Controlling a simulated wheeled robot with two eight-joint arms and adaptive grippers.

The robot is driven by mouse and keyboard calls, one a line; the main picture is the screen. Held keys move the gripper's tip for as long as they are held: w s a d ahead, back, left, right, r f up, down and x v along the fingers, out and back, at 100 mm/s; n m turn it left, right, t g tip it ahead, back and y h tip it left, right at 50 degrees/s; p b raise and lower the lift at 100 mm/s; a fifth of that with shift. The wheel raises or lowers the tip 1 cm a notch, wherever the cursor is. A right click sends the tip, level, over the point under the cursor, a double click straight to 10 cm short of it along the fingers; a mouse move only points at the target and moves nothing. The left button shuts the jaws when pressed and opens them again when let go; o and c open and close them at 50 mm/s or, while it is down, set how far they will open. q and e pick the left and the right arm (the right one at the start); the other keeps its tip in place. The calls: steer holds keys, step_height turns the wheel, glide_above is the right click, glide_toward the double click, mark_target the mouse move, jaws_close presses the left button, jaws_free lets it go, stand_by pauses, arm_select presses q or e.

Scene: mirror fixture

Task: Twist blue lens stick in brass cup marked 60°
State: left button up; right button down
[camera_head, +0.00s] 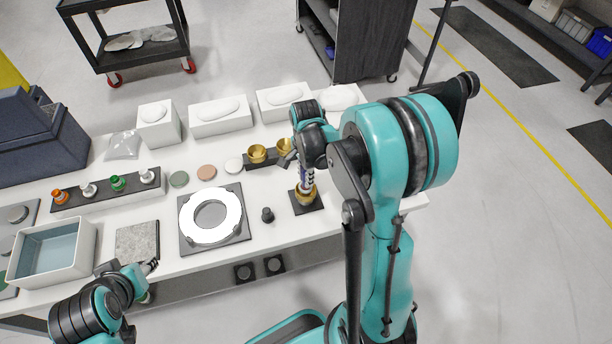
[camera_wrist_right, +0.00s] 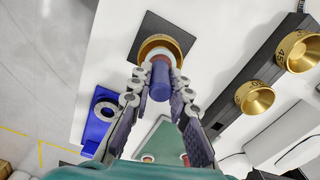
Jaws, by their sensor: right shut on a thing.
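The blue lens stick (camera_wrist_right: 160,80) is between the fingers of my right gripper (camera_wrist_right: 158,92) in the right wrist view. Its far end is at the mouth of a brass cup (camera_wrist_right: 150,46) on a dark square pad; how deep it sits cannot be told. In the head view my right gripper (camera_head: 302,168) is shut above this brass cup (camera_head: 305,196), with a little of the stick (camera_head: 308,180) showing, roughly upright. The mark on this cup is not readable. My left gripper (camera_head: 150,267) is at the table's front left, its opening unclear.
Two more brass cups (camera_head: 257,153) (camera_head: 285,146) stand on a dark bar behind. A white ring (camera_head: 190,225) lies on a dark plate to the left, with a small black knob (camera_head: 267,214) between. White boxes (camera_head: 221,115) line the back. A bottle rack (camera_head: 105,192) stands left.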

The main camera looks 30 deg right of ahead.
steer(key=shift+f+b, duration=0.9)
steer(key=shift+f, duration=0.05)
stand_by(0.6)
steer(key=n, duration=0.4)
steer(key=shift+r+n+b, duration=0.1)
steer(key=shift+n+b, duration=0.25)
steer(key=shift+n, duration=0.05)
steer(key=m, duration=0.4)
steer(key=shift+m+b, duration=0.4)
steer(key=m, duration=0.4)
steer(key=shift+m, duration=0.3)
